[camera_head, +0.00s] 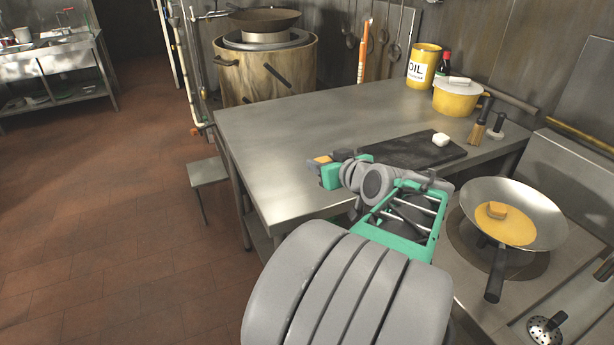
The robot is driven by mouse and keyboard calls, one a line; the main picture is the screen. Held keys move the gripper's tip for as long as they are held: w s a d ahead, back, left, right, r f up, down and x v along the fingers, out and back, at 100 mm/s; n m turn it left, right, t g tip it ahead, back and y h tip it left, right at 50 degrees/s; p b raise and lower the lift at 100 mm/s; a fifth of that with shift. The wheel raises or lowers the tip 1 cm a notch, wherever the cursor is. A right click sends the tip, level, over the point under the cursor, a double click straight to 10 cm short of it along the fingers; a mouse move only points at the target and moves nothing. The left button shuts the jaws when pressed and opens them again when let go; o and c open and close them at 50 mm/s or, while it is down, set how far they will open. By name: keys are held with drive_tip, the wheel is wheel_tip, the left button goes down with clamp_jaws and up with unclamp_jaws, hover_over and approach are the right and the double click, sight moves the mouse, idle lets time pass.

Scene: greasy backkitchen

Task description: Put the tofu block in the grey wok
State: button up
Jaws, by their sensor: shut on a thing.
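My gripper (328,173) is over the front part of the steel counter, pointing left, with green fingers. It is shut on a small orange-tan piece (321,160), mostly hidden by the fingers; I cannot tell exactly what it is. A white block (440,139), which looks like tofu, lies on the black cutting board (412,147), to the right of my gripper and apart from it. The grey wok (541,210) sits on the burner at right. It holds a yellow-orange layer (511,230) with a small orange-brown block (496,210) on it.
A dark wok (262,18) sits on the round stove behind the counter (290,125). The counter's left part is clear.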

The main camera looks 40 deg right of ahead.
drive_tip(key=s+d+f+x, duration=0.1)
drive_tip(key=x, duration=0.8)
drive_tip(key=p, duration=0.1)
hover_over(309, 182)
wheel_tip(309, 182, down, 5)
drive_tip(key=shift+w+r, duration=0.1)
drive_tip(key=shift+r, duration=0.1)
wheel_tip(309, 182, down, 3)
drive_tip(key=shift+r+p, duration=0.15)
drive_tip(key=shift+p, duration=0.2)
drive_tip(key=shift+f, duration=0.25)
drive_tip(key=o, duration=1.4)
drive_tip(key=shift+r, duration=0.1)
